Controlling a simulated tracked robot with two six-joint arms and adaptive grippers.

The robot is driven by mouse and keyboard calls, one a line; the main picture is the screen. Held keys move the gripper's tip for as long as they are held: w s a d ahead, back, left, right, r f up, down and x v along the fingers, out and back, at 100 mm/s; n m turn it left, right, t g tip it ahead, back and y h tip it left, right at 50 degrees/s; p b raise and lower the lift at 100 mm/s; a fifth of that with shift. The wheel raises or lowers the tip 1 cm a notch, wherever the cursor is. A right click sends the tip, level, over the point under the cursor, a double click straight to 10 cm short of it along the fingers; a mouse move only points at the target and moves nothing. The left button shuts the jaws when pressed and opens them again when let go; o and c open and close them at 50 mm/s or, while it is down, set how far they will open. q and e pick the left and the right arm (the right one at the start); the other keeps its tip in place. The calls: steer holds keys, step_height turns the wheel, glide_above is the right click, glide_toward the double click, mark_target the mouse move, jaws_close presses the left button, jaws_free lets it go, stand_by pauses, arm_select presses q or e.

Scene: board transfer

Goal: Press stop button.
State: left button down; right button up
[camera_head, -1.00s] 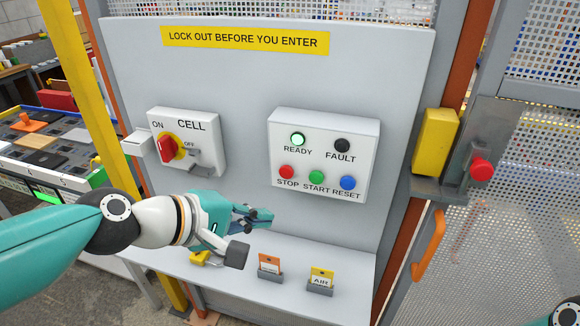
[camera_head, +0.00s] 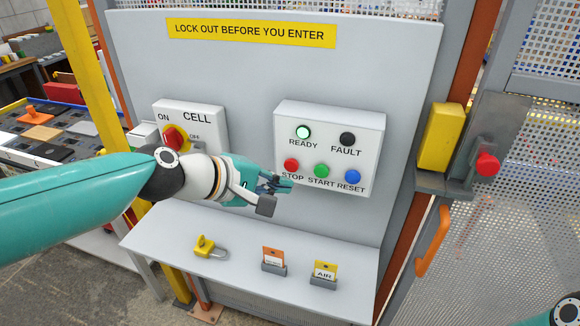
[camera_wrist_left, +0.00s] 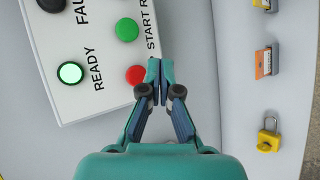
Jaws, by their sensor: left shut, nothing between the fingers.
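The red stop button (camera_head: 291,165) sits at the lower left of the white button box (camera_head: 368,125), above the STOP label. It also shows in the left wrist view (camera_wrist_left: 136,74). My left gripper (camera_head: 288,185) is shut and empty, just below the stop button in the head view. In the left wrist view its closed fingertips (camera_wrist_left: 160,64) appear beside the red button; I cannot tell whether they touch the box. The green start button (camera_head: 321,170) and blue reset button (camera_head: 353,177) are to the right. The green READY lamp (camera_head: 303,132) is lit; the FAULT lamp (camera_head: 347,139) is dark. Only a bit of my right arm shows, without its gripper.
The CELL switch box (camera_head: 208,113) with its red knob (camera_head: 172,138) is partly behind my left arm. Another red button (camera_head: 487,164) is on the right.

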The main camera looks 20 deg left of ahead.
arm_select(q)
steer(key=shift+w, duration=1)
stand_by(0.8)
steer(key=shift+w, duration=0.35)
steer(key=shift+w+r, duration=0.1)
steer(key=shift+w, duration=0.35)
stand_by(0.6)
steer(key=shift+s, duration=0.85)
steer(key=shift+s, duration=0.1)
steer(key=s, duration=0.4)
steer(key=shift+s, duration=0.4)
